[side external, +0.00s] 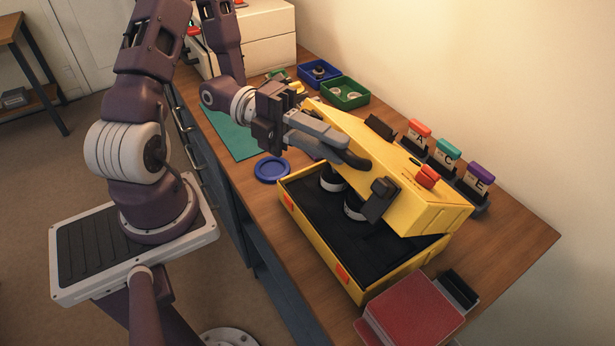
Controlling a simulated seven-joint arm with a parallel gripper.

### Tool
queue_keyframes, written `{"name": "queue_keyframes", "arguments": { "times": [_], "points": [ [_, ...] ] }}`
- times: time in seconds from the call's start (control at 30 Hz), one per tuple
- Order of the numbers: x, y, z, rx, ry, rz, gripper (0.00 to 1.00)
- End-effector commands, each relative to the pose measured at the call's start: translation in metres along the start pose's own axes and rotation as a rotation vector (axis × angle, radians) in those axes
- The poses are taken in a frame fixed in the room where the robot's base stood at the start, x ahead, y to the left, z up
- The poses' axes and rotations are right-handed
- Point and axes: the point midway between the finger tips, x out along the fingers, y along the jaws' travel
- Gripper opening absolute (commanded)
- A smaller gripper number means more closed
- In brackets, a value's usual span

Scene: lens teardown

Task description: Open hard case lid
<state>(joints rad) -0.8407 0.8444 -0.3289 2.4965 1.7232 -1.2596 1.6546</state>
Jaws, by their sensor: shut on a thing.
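The yellow hard case (393,271) stands on the wooden bench with its lid (420,199) partly raised and tilted over the base. The base has a black lining and holds two dark cylindrical parts with pale rings (355,207), partly covered by the lid. A black latch (379,200) hangs on the lid's front face, and an orange-red piece (428,176) sits on its top. My gripper (362,157) reaches in from the left and is shut on the lid near its front edge. The fingers hide the exact contact.
Cards marked A, C and E stand in dark holders (443,168) behind the case. A blue ring dish (271,169) and a green mat (232,133) lie to the left. Blue (318,82) and green (346,101) bins are at the back. A red-topped box (414,310) stands close in front.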

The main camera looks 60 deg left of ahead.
Motion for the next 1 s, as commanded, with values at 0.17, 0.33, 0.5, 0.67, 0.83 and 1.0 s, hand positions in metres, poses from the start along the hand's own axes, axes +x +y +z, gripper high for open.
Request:
{"name": "queue_keyframes", "arguments": {
  "times": [0.17, 0.33, 0.5, 0.67, 0.83, 1.0],
  "points": [
    [0.013, -0.032, 0.03, -0.131, 0.003, 0.072, 0.0],
    [0.027, -0.057, 0.062, -0.28, 0.006, 0.137, 0.0],
    [0.042, -0.075, 0.096, -0.43, 0.011, 0.201, 0.0],
    [0.057, -0.085, 0.128, -0.561, 0.014, 0.259, 0.0],
    [0.07, -0.089, 0.158, -0.682, 0.015, 0.313, 0.0],
    [0.08, -0.09, 0.181, -0.774, 0.016, 0.353, 0.0]
  ]
}}
